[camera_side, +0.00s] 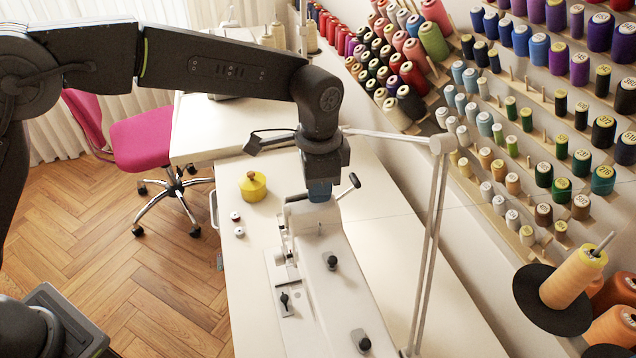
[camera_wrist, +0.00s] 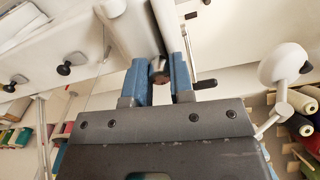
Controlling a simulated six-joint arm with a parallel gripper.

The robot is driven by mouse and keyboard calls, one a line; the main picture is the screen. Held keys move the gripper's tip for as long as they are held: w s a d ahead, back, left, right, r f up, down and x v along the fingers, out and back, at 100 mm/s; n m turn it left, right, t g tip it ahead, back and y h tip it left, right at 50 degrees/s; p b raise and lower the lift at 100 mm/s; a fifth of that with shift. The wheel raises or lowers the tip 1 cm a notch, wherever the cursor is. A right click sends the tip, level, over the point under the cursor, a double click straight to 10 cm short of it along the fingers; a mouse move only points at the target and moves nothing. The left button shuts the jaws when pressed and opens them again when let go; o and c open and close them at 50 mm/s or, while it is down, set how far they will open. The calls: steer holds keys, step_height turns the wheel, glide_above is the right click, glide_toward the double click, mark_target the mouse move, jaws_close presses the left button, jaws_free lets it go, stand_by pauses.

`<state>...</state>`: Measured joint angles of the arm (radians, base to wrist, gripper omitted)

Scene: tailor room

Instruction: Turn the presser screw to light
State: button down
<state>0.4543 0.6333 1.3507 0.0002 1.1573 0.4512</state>
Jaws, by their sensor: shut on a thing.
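The white sewing machine (camera_side: 335,290) stands on the pale table. In the wrist view my blue gripper fingers (camera_wrist: 160,78) are shut on a small round metallic piece, the presser screw (camera_wrist: 158,68), at the top of the machine head. In the side view the screw is hidden behind my gripper. Its setting cannot be read in either view.
A lamp arm (camera_side: 433,230) rises close on the right. A yellow pot (camera_side: 253,187) and two bobbins (camera_side: 237,224) lie left of the machine. Thread racks (camera_side: 530,150) fill the right wall. A pink chair (camera_side: 150,140) stands left.

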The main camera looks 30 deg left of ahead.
steer(key=n, duration=1.2)
steer(key=shift+n, duration=2.2)
steer(key=c, duration=1)
jaws_free()
